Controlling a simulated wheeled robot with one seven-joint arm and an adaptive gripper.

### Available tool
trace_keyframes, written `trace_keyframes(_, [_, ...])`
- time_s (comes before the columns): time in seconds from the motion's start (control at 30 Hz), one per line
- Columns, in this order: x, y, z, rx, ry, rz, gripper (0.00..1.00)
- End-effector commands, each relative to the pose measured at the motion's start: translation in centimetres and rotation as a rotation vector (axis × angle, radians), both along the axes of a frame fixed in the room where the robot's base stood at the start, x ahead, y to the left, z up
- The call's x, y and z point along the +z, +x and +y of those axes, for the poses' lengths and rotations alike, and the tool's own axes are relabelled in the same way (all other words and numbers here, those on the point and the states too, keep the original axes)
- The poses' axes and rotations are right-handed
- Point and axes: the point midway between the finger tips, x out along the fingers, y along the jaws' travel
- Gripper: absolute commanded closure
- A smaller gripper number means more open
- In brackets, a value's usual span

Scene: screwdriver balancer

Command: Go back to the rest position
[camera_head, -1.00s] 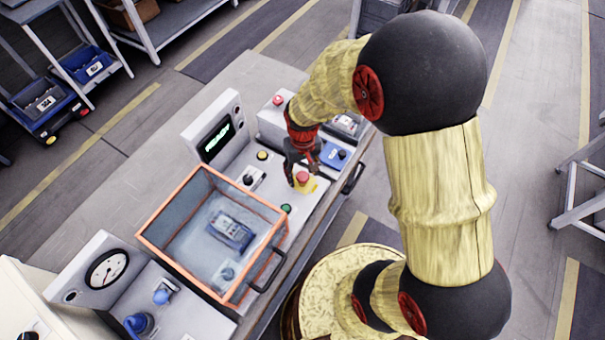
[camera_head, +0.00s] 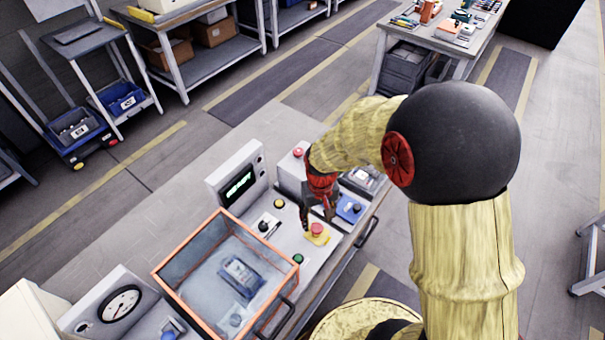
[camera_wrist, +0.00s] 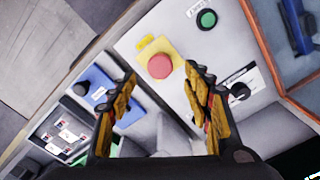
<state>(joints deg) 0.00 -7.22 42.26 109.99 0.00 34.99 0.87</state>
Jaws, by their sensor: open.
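My gripper (camera_head: 318,212) hangs over the bench panel, fingers pointing down, just beside the red mushroom button (camera_head: 317,229) on its yellow base. In the wrist view my gripper (camera_wrist: 160,92) has its two yellow-and-black fingers spread apart with nothing between them. The red button (camera_wrist: 160,66) shows there beyond the gap, apart from both fingertips. My arm reaches in from the right of the head view.
An orange-framed clear box (camera_head: 228,272) with a device inside stands left of the gripper. A display unit (camera_head: 238,182), a gauge box (camera_head: 121,303) and a blue panel (camera_head: 351,209) are nearby. Shelves and a cart (camera_head: 85,95) stand behind; floor between is clear.

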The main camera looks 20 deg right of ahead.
Motion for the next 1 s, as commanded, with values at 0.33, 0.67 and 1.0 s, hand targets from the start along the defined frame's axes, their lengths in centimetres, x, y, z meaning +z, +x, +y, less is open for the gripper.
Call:
trace_keyframes(0.33, [-0.3, -2.3, 0.0, 0.003, 0.000, 0.061, 0.50])
trace_keyframes(0.67, [9.2, -7.5, 0.0, 0.011, 0.000, 0.018, 0.50])
trace_keyframes(1.0, [20.8, -12.6, 0.0, 0.015, -0.002, -0.269, 0.50])
